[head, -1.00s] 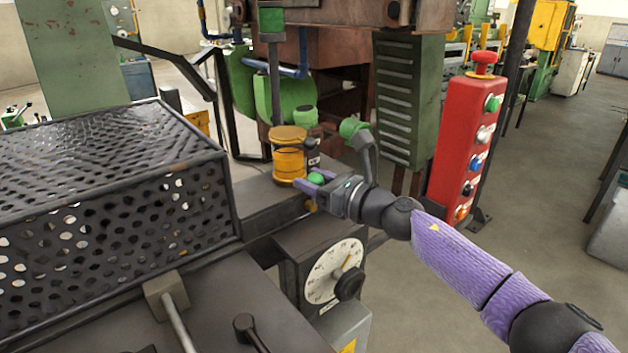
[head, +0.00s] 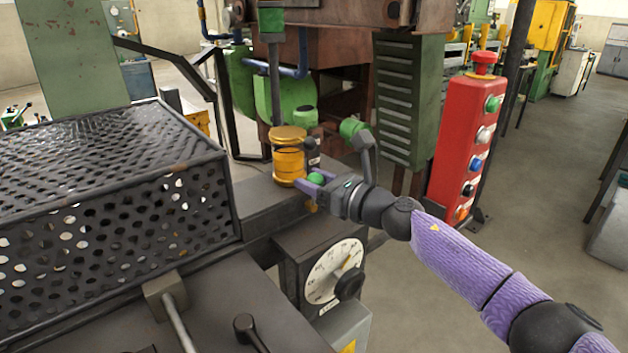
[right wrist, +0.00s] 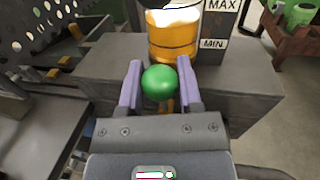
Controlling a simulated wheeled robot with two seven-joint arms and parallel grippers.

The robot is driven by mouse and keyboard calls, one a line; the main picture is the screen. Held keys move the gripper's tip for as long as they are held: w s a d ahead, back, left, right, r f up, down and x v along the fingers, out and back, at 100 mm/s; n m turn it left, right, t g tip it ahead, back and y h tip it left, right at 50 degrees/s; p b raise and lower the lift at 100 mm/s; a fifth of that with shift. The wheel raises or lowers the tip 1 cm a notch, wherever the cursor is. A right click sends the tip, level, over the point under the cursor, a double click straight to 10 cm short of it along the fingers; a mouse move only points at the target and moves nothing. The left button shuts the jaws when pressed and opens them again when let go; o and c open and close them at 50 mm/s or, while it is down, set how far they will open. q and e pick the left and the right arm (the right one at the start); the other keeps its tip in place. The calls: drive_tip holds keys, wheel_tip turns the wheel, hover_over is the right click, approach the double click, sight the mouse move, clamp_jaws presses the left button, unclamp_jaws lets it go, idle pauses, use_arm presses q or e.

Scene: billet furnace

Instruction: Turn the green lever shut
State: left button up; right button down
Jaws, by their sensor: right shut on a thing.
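The green lever's round knob (head: 316,179) shows just in front of the amber oil cup on the machine's ledge. In the right wrist view the green knob (right wrist: 159,83) sits between the two purple fingers. My right gripper (head: 309,180) is shut on this knob, with one finger on each side of it; the gripper also shows in the right wrist view (right wrist: 159,72). The lever's stem is mostly hidden under the knob and gripper. My left gripper is not in view.
The amber oil cup (head: 288,160) stands close beyond the fingertips, with a MAX/MIN plate (right wrist: 214,25) beside it. A dial box (head: 335,272) is below the gripper. A perforated cage (head: 110,190) is at left, a red button post (head: 462,150) at right.

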idle(0.3)
drive_tip(key=d+m+b, duration=0.1)
drive_tip(key=m, duration=0.1)
drive_tip(key=w+f+m+b, duration=0.1)
drive_tip(key=m, duration=0.1)
drive_tip(key=shift+w+d+t+b, duration=0.15)
drive_tip(key=shift+d+t+b, duration=0.15)
drive_tip(key=shift+d+t, duration=0.1)
drive_tip(key=shift+w+d+m, duration=0.1)
drive_tip(key=shift+d+m, duration=0.1)
drive_tip(key=shift+m, duration=0.6)
drive_tip(key=shift+r, duration=0.1)
drive_tip(key=shift+c, duration=1.3)
unclamp_jaws()
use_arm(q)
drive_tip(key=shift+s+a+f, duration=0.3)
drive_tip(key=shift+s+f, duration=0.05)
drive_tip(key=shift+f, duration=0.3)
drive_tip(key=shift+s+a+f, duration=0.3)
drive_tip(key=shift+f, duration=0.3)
use_arm(e)
drive_tip(key=shift+d, duration=0.15)
